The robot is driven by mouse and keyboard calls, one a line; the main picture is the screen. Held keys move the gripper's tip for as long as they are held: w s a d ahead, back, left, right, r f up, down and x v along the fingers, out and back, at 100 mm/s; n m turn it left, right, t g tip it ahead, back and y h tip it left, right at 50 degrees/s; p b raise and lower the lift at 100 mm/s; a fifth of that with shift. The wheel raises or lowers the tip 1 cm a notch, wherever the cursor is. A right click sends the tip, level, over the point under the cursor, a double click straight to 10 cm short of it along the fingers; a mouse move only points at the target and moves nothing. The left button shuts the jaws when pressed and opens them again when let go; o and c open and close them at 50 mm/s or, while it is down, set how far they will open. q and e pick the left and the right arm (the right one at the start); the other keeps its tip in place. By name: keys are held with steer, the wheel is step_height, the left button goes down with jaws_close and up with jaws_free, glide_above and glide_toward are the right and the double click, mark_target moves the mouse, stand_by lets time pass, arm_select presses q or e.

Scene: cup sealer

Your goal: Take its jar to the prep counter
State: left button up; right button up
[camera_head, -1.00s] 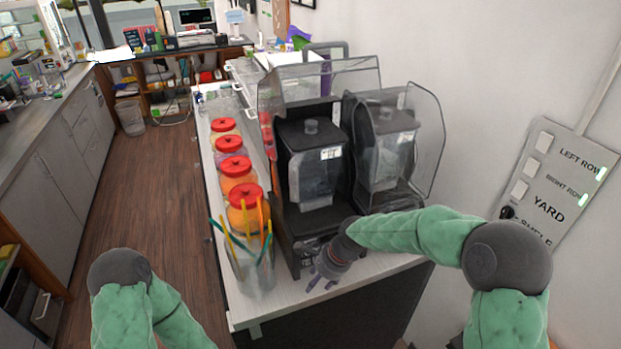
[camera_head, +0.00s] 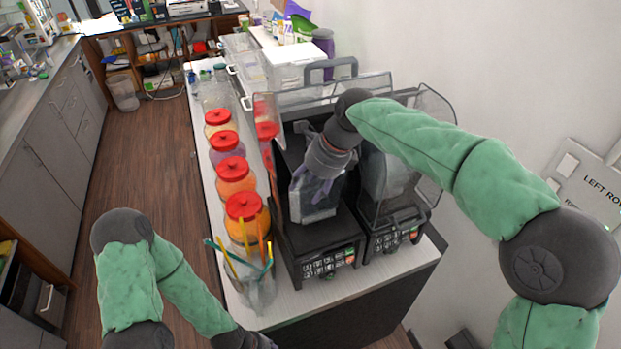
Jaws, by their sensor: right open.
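Two black blenders with clear covers stand side by side on the light counter (camera_head: 290,311). The left blender (camera_head: 318,236) holds a clear grey jar (camera_head: 314,212), standing upright on its base. My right gripper (camera_head: 313,190) is open and points down at the upper part of this jar, hiding its lid. I cannot tell whether the fingers touch it. The right blender (camera_head: 398,222) has its own jar (camera_head: 385,176), partly hidden behind my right arm. My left gripper (camera_head: 262,340) is at the bottom edge, mostly cut off, so its fingers are unclear.
Several red-lidded jars (camera_head: 238,177) line the counter's left side. A clear container with coloured straws (camera_head: 250,275) stands at the near left corner. A long grey counter (camera_head: 30,125) runs along the left, across open wooden floor (camera_head: 150,190). A panel (camera_head: 590,185) hangs on the right wall.

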mark_target(299, 201)
steer(key=x, duration=0.3)
steer(key=shift+s+a+f, duration=0.1)
steer(key=shift+s+f, duration=0.05)
steer(key=shift+f, duration=0.2)
steer(key=shift+w+a+f, duration=0.15)
steer(key=shift+w+f, duration=0.15)
steer(key=shift+f, duration=0.15)
steer(key=shift+s+a+f, duration=0.15)
steer(key=shift+f, duration=0.2)
steer(key=x, duration=0.2)
steer(key=p+x, duration=0.1)
steer(key=shift+s+f, duration=0.1)
steer(key=shift+f, duration=0.1)
steer(key=shift+a+f, duration=0.2)
steer(key=shift+f, duration=0.2)
jaws_close()
steer(key=shift+r, duration=0.2)
